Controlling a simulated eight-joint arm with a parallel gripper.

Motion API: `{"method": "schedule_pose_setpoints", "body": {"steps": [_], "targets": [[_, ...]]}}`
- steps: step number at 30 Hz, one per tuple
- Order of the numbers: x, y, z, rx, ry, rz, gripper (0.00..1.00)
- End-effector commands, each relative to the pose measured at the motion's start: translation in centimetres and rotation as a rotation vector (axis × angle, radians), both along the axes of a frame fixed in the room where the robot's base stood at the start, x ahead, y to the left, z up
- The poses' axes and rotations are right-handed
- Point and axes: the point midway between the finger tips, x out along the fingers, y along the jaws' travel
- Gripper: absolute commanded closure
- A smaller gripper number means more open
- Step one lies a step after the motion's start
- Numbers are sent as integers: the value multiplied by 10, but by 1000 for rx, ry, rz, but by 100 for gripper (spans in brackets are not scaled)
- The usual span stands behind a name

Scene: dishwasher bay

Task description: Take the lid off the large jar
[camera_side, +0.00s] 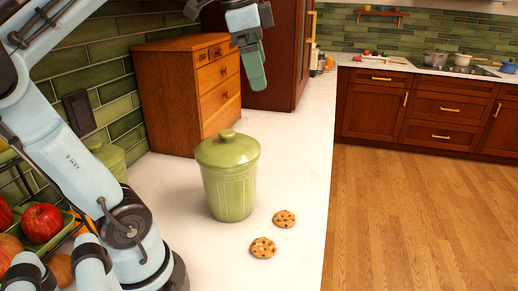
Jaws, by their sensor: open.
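The large green jar (230,193) stands upright on the white counter. Its green lid (227,149), with a round knob (227,134) on top, sits on the jar. My gripper (257,84) is above and a little to the right of the lid in the picture, pointing down with its green fingers. It is open, holds nothing and is apart from the lid. The fingers overlap from this side, so the gap between them is hidden.
Two cookies (284,219) (262,248) lie in front of the jar. A wooden drawer chest (185,95) stands behind it. Another green jar (110,158) and a rack with apples (43,222) are at the left. The counter's right edge (331,180) drops to the floor.

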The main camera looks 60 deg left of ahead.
Motion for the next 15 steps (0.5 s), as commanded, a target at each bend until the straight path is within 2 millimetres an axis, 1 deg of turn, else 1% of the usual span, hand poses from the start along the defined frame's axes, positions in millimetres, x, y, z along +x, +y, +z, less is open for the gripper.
{"method": "schedule_pose_setpoints", "body": {"steps": [1,6,15], "targets": [[-1,13,0,18,48,-57,0],[-12,42,0,41,188,-274,0],[-27,75,1,7,318,-544,0]]}}
